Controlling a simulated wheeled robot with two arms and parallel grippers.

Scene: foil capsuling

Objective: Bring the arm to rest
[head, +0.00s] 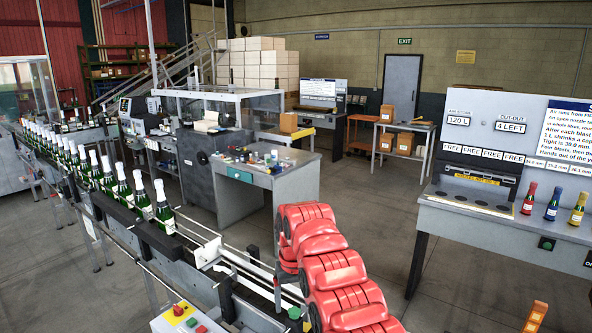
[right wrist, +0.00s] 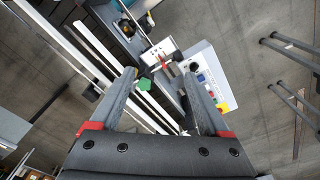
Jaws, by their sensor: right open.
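My right arm, in red covers, rises from the bottom of the head view and bends down over the conveyor. My right gripper shows at the lower end of that bend (head: 288,304), partly hidden by the arm. In the right wrist view its two grey fingers (right wrist: 160,77) stand apart, with nothing held between them. A small green thing (right wrist: 145,85) shows beyond and between the fingers; I cannot tell its exact distance. My left gripper is not in view.
Foil-topped green bottles (head: 142,196) line the conveyor at left. A control box (head: 178,317) with red and green buttons stands near its front. A grey workbench (head: 301,183) is behind my arm. At right, a station (head: 500,228) carries three coloured bottles. Floor between is open.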

